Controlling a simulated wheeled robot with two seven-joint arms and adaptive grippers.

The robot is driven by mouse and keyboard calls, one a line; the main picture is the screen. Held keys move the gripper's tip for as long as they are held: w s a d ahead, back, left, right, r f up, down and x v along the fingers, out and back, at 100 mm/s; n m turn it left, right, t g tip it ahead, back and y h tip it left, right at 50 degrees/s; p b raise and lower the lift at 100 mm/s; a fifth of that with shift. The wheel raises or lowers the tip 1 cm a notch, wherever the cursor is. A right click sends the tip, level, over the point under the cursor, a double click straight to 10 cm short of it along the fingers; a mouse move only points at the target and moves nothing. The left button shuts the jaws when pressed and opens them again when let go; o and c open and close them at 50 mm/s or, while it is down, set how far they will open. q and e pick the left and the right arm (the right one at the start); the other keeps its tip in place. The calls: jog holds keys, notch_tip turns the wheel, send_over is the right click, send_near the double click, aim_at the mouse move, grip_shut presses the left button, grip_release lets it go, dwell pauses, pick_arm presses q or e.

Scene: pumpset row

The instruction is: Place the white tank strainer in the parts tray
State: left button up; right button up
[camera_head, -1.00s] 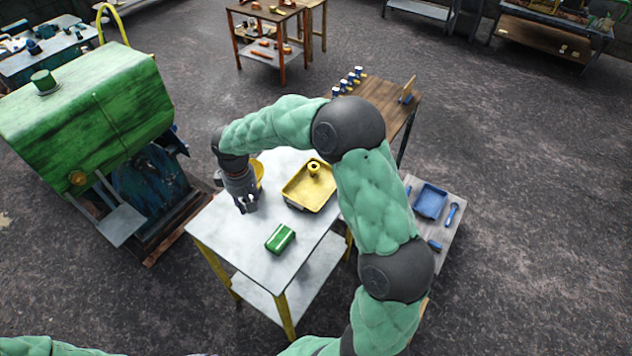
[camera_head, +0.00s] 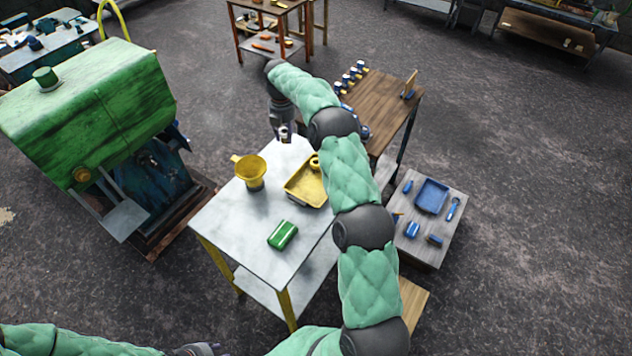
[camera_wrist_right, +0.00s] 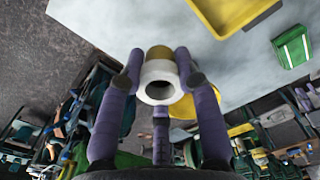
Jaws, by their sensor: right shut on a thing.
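The white tank strainer (camera_wrist_right: 160,71) is a short white cylinder with an open near end and a yellow-tan part behind it. My right gripper (camera_head: 283,130) is shut on it, its fingers around it in the right wrist view. In the head view they are at the far edge of the white table, beyond the tray. The yellow parts tray (camera_head: 304,190) lies on the table and also shows in the right wrist view (camera_wrist_right: 236,10). A yellow part (camera_head: 314,162) is in it, partly behind my arm. My left gripper (camera_head: 200,350) shows only partly at the bottom edge.
A yellow funnel (camera_head: 251,172) stands left of the tray. A green box (camera_head: 282,235) lies near the front of the white table (camera_head: 240,220). A wooden table (camera_head: 380,105) with blue parts stands behind right. A green machine (camera_head: 95,110) stands at left.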

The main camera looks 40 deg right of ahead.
jog(key=shift+d+n, duration=0.6)
jog(key=shift+d, duration=0.25)
jog(key=shift+f, duration=0.1)
jog(key=s+a+f+b, duration=0.2)
jog(key=s+f+b, duration=0.15)
jog(key=s, duration=0.45)
jog(key=b, duration=0.2)
send_over(309, 190)
jog(key=f, duration=0.5)
jog(key=shift+w+f, duration=0.25)
jog(key=shift+w, duration=0.05)
jog(key=shift+s+f, duration=0.2)
jog(key=shift+f, duration=0.1)
notch_tip(309, 190, down, 3)
jog(key=shift+s+f+b, duration=0.15)
jog(key=shift+f+b, duration=0.05)
jog(key=shift+b, duration=0.75)
jog(key=shift+r, duration=0.1)
